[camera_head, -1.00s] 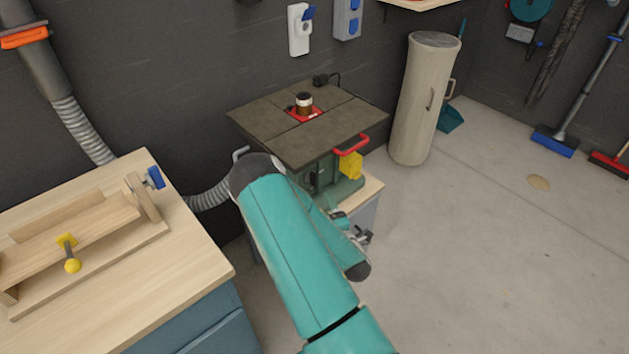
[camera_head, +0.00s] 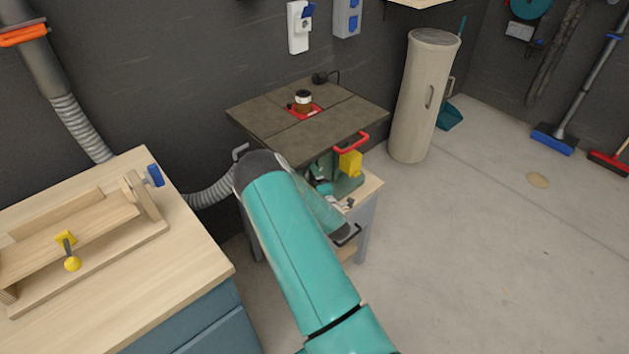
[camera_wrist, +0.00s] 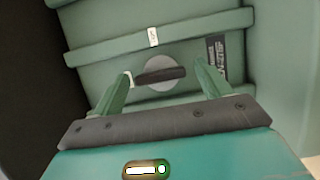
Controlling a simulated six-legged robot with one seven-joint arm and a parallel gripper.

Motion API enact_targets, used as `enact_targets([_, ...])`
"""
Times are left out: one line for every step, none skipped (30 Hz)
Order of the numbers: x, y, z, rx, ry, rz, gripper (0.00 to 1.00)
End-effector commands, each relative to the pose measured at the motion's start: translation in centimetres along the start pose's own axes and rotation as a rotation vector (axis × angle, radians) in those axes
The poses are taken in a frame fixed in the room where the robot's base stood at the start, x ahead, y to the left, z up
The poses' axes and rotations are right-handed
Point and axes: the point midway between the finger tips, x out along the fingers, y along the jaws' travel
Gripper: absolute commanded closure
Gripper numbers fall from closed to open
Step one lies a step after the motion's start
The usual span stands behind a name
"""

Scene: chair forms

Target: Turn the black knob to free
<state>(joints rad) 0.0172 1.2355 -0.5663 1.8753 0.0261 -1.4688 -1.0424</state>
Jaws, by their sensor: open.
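The black knob (camera_wrist: 160,75) shows in the wrist view as a dark bar on a round grey disc (camera_wrist: 156,86), on the green machine body. Its bar lies nearly level in that view. My gripper (camera_wrist: 165,80) is open, with one finger at each side of the knob. I cannot tell whether the left fingertip touches the bar's end; the right one looks apart from it. In the head view the machine's table (camera_head: 290,125) shows, while my arm hides the knob and most of the machine front.
A red handle (camera_head: 351,143) and a yellow box (camera_head: 350,164) are on the machine's right side. A wooden workbench (camera_head: 190,260) with a jig stands at left. A beige cylinder (camera_head: 422,95) stands behind right.

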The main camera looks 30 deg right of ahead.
Motion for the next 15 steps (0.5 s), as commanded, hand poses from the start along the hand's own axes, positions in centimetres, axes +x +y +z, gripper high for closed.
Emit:
enact_targets([-0.02,0.0,0.0,0.0,0.0,0.0,0.24])
enact_targets([-0.02,0.0,0.0,0.0,0.0,0.0,0.26])
enact_targets([-0.03,0.0,0.0,0.0,0.0,0.0,0.33])
enact_targets([-0.03,0.0,0.0,0.0,0.0,0.0,0.39])
enact_targets([-0.03,0.0,0.0,0.0,0.0,0.0,0.45])
enact_targets([-0.03,0.0,0.0,0.0,0.0,0.0,0.53])
enact_targets([-0.04,0.0,0.0,0.0,0.0,0.0,0.59])
enact_targets([-0.04,0.0,0.0,0.0,0.0,0.0,0.65])
enact_targets([-0.04,0.01,0.0,0.0,0.0,0.0,0.68])
enact_targets([-0.04,0.01,0.0,0.0,0.0,0.0,0.68])
enact_targets([-0.04,0.01,0.0,0.0,0.0,0.0,0.68])
enact_targets([-0.05,0.02,0.0,0.001,0.0,0.0,0.68])
enact_targets([-0.05,0.02,0.01,0.003,0.0,0.0,0.68])
enact_targets([-0.05,0.03,0.01,0.005,0.0,-0.001,0.68])
enact_targets([-0.05,0.04,0.02,0.009,0.0,-0.003,0.68])
